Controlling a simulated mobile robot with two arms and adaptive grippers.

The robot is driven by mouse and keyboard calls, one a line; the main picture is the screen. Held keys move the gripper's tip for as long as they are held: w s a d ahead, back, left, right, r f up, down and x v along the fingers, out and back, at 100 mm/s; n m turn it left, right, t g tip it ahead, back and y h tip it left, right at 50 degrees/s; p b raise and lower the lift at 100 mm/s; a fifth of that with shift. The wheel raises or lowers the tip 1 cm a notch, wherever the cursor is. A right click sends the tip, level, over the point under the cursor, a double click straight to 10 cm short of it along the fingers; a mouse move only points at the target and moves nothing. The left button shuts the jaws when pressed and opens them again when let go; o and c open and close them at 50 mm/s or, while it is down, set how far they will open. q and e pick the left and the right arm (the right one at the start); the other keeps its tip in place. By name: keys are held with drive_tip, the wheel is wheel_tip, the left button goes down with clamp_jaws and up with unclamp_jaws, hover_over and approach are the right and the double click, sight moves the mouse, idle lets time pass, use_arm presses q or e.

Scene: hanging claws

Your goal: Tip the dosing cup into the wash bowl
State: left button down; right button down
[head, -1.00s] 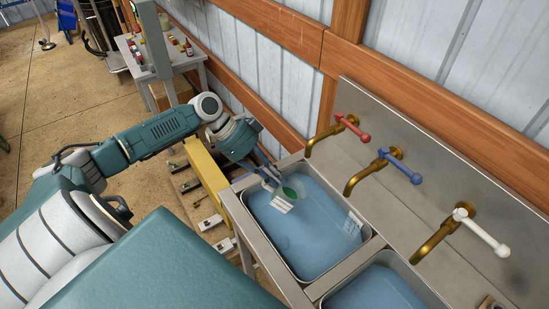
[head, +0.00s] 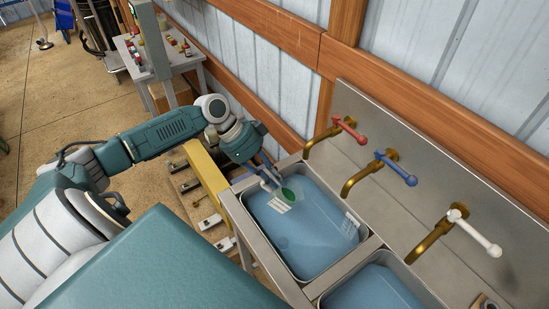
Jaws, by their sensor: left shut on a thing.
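The wash bowl (head: 308,238) is a rectangular steel basin of blue liquid set in the sink unit. My left gripper (head: 272,183) is over the basin's far-left corner, pointing down and right. It is shut on the dosing cup (head: 279,206), a see-through cup with white markings on its side. A dark green patch (head: 288,195), apparently the cup's contents, shows at a slant. The cup seems tilted, but its clear outline is hard to make out against the blue. I cannot tell whether anything is pouring out. My right gripper is not in view.
A second basin (head: 374,290) is to the right. Brass taps with red (head: 350,130), blue (head: 397,168) and white (head: 476,232) handles project from the steel backsplash. A yellow beam (head: 206,172) runs left of the sink. A table (head: 186,62) with small items stands behind.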

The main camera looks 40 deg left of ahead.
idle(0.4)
use_arm(q)
drive_tip(key=shift+w+d+r+y+p, duration=0.1)
drive_tip(key=shift+d+r+y+p, duration=0.2)
drive_tip(key=shift+y+p, duration=0.55)
drive_tip(key=shift+h, duration=0.25)
drive_tip(key=shift+w+d+g+y+p, duration=0.1)
drive_tip(key=shift+d+g+y+p, duration=0.2)
drive_tip(key=shift+y+p, duration=0.2)
drive_tip(key=shift+d, duration=0.1)
drive_tip(key=shift+w+d+y, duration=0.1)
drive_tip(key=shift+d+y, duration=0.25)
drive_tip(key=shift+y, duration=0.25)
